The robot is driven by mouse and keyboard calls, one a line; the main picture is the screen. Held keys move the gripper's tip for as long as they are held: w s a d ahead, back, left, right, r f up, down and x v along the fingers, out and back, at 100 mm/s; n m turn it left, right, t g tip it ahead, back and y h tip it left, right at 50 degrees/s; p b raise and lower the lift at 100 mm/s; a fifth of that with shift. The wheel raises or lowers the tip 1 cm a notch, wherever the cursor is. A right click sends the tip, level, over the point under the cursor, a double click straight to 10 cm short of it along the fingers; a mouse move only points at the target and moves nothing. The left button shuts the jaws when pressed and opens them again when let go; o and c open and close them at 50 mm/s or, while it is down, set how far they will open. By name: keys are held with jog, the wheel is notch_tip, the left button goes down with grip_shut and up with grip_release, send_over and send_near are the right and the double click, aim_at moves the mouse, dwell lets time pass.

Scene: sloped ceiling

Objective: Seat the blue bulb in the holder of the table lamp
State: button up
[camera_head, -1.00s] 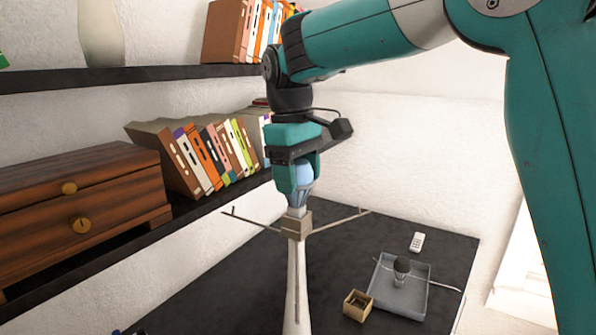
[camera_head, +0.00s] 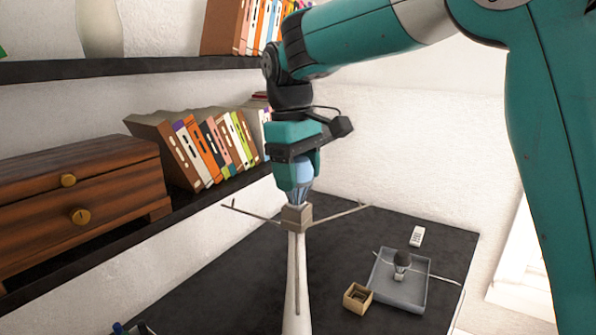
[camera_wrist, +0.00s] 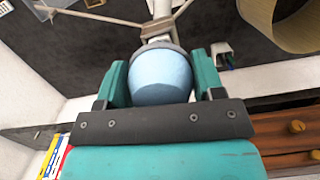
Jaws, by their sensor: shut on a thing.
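The blue bulb (camera_head: 303,173) is upright between the fingers of my gripper (camera_head: 296,180), base down. The wrist view shows its round blue glass (camera_wrist: 160,78) with a finger on each side. My gripper also shows in that view (camera_wrist: 162,80), shut on the bulb. The table lamp (camera_head: 296,270) has a pale stem and a square holder (camera_head: 297,214) at its top, with thin arms spreading out. The bulb's lower end is at the holder's top, directly above or inside it. How deep it sits is hidden.
A grey tray (camera_head: 385,292) with a dark-topped bulb (camera_head: 402,261) lies on the dark table (camera_head: 225,285) at right. A small wooden box (camera_head: 357,298) and a white remote (camera_head: 417,236) are nearby. Shelves with books (camera_head: 215,150) and a wooden drawer cabinet (camera_head: 75,195) stand left.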

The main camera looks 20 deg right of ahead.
jog(key=o, duration=1)
jog(key=shift+f, duration=0.1)
jog(key=r+p, duration=0.4)
jog(key=r, duration=0.1)
jog(key=w+r+p, duration=0.1)
jog(key=r+p, duration=0.3)
jog(key=r, duration=0.2)
jog(key=a+r+p, duration=0.1)
jog(key=r+p, duration=0.4)
jog(key=r, duration=0.1)
jog(key=shift+w+r, duration=0.2)
jog(key=shift+w, duration=0.2)
